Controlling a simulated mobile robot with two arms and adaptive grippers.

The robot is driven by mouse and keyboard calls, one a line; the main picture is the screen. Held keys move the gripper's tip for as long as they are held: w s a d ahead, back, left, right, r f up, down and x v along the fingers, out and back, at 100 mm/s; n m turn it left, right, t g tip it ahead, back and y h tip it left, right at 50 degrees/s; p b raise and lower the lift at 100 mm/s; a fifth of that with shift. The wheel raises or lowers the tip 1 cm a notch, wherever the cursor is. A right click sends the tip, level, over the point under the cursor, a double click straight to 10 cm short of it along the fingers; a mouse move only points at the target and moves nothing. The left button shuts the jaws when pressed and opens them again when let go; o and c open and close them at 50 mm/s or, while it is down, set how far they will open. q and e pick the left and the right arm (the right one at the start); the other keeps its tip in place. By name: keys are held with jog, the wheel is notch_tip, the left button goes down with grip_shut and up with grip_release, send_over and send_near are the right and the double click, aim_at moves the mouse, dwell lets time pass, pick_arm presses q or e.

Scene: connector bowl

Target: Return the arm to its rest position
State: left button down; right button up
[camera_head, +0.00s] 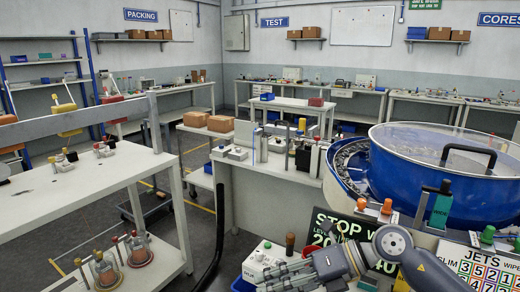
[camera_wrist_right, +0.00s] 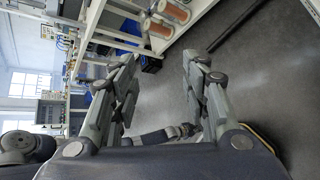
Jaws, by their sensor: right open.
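My right arm (camera_head: 395,245) comes in from the lower right of the head view, over the bench front. Its gripper (camera_head: 275,277) points left, in front of a white box with coloured buttons. In the wrist view, the right gripper (camera_wrist_right: 160,62) has its two fingers wide apart. Only the grey floor and the shelf beyond show between them, so it is empty. My left gripper does not show in the head view.
A blue bowl feeder (camera_head: 400,200) stands at the right, behind a STOP sign (camera_head: 335,228) and a JETS sign (camera_head: 480,268). A brown-topped peg (camera_head: 290,240) stands near my gripper. A white shelf table (camera_head: 75,190) is at the left; open floor lies between.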

jog(key=a+r+m+t+y, duration=0.45)
jog(key=r+y, duration=0.25)
jog(key=r, duration=0.2)
jog(key=w+d+r+m+t+h, duration=0.25)
jog(key=d+m+t, duration=0.25)
jog(key=m+t, duration=0.65)
jog(key=d+f+m+h, duration=1.5)
jog(key=f+m+h, duration=0.15)
jog(key=m, duration=0.25)
jog(key=s+d+f+m+g+h, duration=0.1)
jog(key=s+d+f+m+g, duration=0.2)
jog(key=s+f+g, duration=0.7)
jog(key=s+a+f+m+g, duration=0.1)
jog(key=s+f+g, duration=0.1)
jog(key=s+f, duration=0.45)
jog(key=s+f+g, duration=0.1)
jog(key=s+f, duration=0.3)
jog(key=s, duration=0.5)
notch_tip(320, 180, down, 26)
jog(key=s+g, duration=0.2)
jog(key=s+d+f, duration=0.2)
jog(key=s+f, duration=1.4)
jog(key=s, duration=0.1)
jog(key=shift+d+f+g+y, duration=0.2)
jog(key=shift+d+g+y, duration=0.1)
jog(key=shift+d+g, duration=0.1)
